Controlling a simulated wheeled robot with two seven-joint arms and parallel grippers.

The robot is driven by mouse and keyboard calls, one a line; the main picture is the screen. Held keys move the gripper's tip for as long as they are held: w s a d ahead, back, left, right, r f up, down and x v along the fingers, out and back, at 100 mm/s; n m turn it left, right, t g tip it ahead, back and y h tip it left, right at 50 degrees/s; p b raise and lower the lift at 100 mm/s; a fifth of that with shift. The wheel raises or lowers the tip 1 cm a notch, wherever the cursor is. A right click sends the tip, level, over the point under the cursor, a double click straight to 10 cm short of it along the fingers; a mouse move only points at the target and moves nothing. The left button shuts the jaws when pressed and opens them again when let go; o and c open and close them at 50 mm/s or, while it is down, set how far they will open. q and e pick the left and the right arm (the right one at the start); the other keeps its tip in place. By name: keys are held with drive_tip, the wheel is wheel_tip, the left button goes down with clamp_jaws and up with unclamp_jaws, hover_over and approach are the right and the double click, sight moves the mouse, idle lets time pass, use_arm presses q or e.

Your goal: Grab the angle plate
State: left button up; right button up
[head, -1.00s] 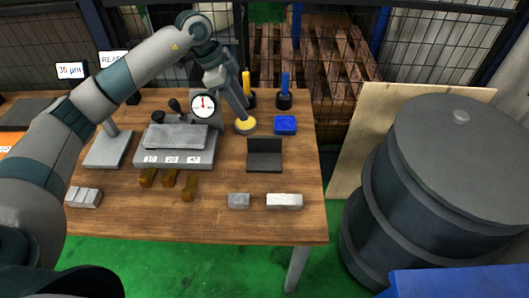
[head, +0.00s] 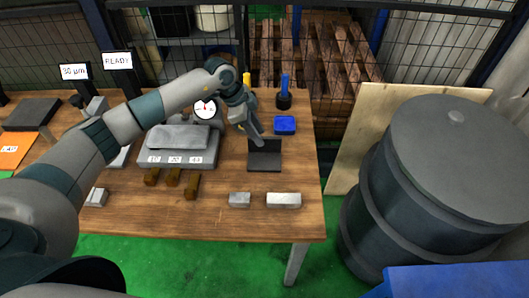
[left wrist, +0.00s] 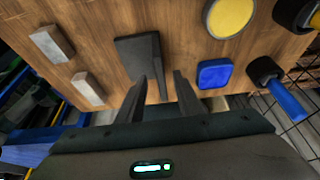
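The angle plate (head: 265,160) is a dark grey L-shaped piece on the right part of the wooden table, with a flat base and an upright wall. In the left wrist view the angle plate (left wrist: 133,62) lies just beyond the fingers, its upright wall near the gap between them. My left gripper (head: 257,138) is above and just behind the plate's left part. Whether a finger touches the plate, I cannot tell. My right gripper is not in view.
A blue block (head: 285,124) and a blue-handled tool (head: 285,92) stand behind the plate. Two metal blocks (head: 283,200) (head: 239,199) lie in front. A grey fixture (head: 178,147) with a dial gauge (head: 205,108) stands to the left. A large drum (head: 440,190) stands right of the table.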

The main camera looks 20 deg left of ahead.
sight(265, 151)
use_arm(q)
drive_tip(key=shift+w+d+f+p, duration=0.1)
drive_tip(key=shift+d+f+p, duration=0.25)
drive_tip(key=shift+f+p, duration=0.25)
drive_tip(key=p+x, duration=0.1)
drive_tip(key=x, duration=0.2)
drive_tip(key=shift+d+r, duration=0.1)
drive_tip(key=shift+w+f, duration=0.1)
drive_tip(key=shift+f, duration=0.35)
drive_tip(key=shift+f+p, duration=0.2)
drive_tip(key=shift+p, duration=0.15)
drive_tip(key=shift+d, duration=0.1)
clamp_jaws()
idle(1.4)
